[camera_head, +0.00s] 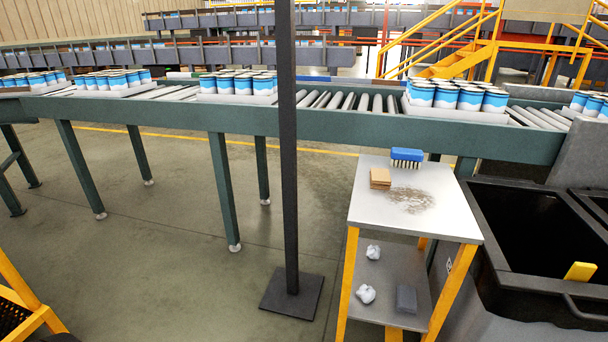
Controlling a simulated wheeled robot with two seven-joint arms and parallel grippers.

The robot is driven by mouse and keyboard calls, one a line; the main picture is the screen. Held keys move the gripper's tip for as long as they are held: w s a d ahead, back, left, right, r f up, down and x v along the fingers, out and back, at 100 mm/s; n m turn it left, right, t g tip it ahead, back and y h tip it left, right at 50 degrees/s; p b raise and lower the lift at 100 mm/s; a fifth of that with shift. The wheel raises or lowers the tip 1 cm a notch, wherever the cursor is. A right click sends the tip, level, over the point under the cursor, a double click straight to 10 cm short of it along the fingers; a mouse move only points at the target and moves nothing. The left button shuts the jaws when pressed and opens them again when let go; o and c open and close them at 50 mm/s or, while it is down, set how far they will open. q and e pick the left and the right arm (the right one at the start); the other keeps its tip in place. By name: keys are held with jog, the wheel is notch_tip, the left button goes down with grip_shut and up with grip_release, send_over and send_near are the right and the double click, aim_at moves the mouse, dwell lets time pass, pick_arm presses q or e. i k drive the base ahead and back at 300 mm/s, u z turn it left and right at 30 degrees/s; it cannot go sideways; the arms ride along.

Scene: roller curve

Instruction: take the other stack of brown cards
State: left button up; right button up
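A small stack of brown cards (380,178) lies on the top of a small white table (372,210) with yellow legs, near its left back edge. Only this one brown stack shows on the table. A blue brush (407,157) with pale bristles stands just behind and to the right of the stack. A patch of brown dirt is spread on the tabletop to the right of the cards. Neither of my grippers shows in the head view.
A roller conveyor (190,119) with trays of blue and white cans runs behind the table. A dark post (290,150) on a square base stands left of the table. A black bin (520,290) stands at the right. The lower shelf holds crumpled white pieces (366,293) and a grey block (406,299).

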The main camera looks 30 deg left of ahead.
aim_at(380, 179)
jog(key=z, duration=0.15)
jog(key=k, duration=1.35)
jog(key=i, duration=0.55)
jog(key=u, duration=0.85)
jog(key=i, duration=0.75)
jog(key=z, duration=0.5)
jog(key=i, duration=0.65)
jog(key=z, duration=0.8)
